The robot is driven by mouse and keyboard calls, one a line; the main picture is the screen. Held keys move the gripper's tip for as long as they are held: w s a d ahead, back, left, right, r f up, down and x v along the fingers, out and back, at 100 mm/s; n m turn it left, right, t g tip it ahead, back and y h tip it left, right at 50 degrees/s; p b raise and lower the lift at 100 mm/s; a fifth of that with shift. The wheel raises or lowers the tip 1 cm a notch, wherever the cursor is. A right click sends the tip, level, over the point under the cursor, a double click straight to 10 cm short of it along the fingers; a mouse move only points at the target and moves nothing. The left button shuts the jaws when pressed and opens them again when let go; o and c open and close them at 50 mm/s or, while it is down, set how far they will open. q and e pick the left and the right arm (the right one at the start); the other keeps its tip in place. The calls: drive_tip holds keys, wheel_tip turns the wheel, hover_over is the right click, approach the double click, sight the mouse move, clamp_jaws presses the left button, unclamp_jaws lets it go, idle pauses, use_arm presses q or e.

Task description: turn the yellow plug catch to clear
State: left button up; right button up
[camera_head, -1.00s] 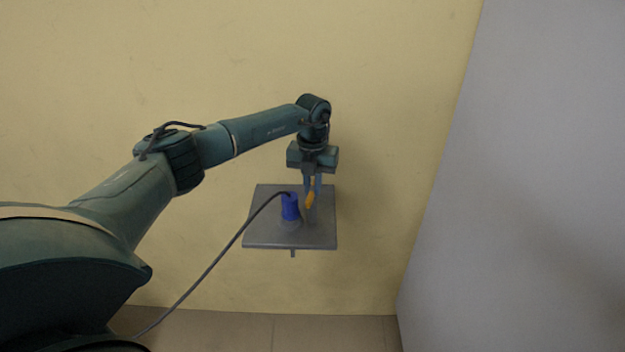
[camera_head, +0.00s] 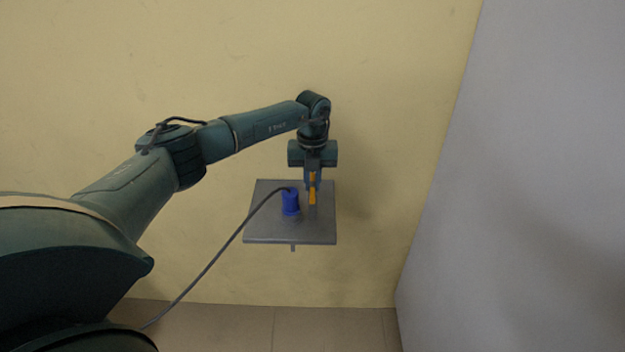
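The yellow catch (camera_head: 312,196) stands on the grey socket box (camera_head: 262,229), just right of the blue plug (camera_head: 290,203). It now looks lined up straight toward and away from me. The blue plug sits upright on the box with a dark cable from its top. My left gripper (camera_head: 312,187) points down at the catch, its fingers seen nearly one behind the other, with yellow showing above and below them. It appears shut on the catch, though the fingers partly hide the contact. My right gripper is not in view.
The dark cable (camera_head: 214,264) hangs from the plug down to the lower left. The box is against a yellow wall (camera_head: 400,80). A grey wall (camera_head: 530,180) closes off the right. Open floor (camera_head: 300,325) shows below.

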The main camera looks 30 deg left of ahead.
sight(313, 184)
use_arm(q)
drive_tip(key=o, duration=0.5)
drive_tip(key=shift+c, duration=0.2)
wheel_tip(313, 184, up, 13)
drive_tip(key=b, duration=0.1)
drive_tip(key=shift+r+b, duration=0.15)
drive_tip(key=shift+b, duration=0.2)
